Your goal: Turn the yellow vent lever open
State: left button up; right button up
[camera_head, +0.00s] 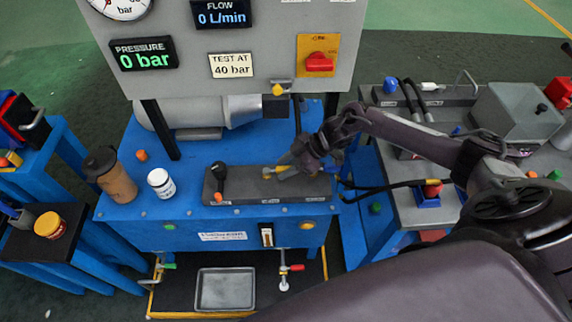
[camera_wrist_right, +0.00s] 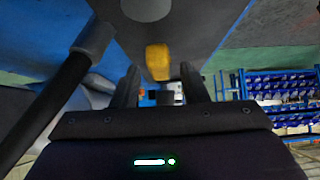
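A yellow lever end (camera_wrist_right: 157,62) shows in the right wrist view, just ahead of and between my right fingers. It hangs by a dark grey body. My right gripper (camera_wrist_right: 160,88) is open there, with a gap between its fingers; I cannot tell whether either touches the yellow piece. In the head view my right gripper (camera_head: 297,163) is over the right part of a grey block (camera_head: 240,188) on the blue bench. A small yellow piece (camera_head: 267,176) shows at its left, partly hidden by the gripper. My left gripper is not in view.
The gauge panel (camera_head: 180,60) with a red knob (camera_head: 320,62) rises behind. A yellow-tipped valve (camera_head: 278,90) sits under it.

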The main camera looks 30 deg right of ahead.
grip_shut()
dwell(0.4)
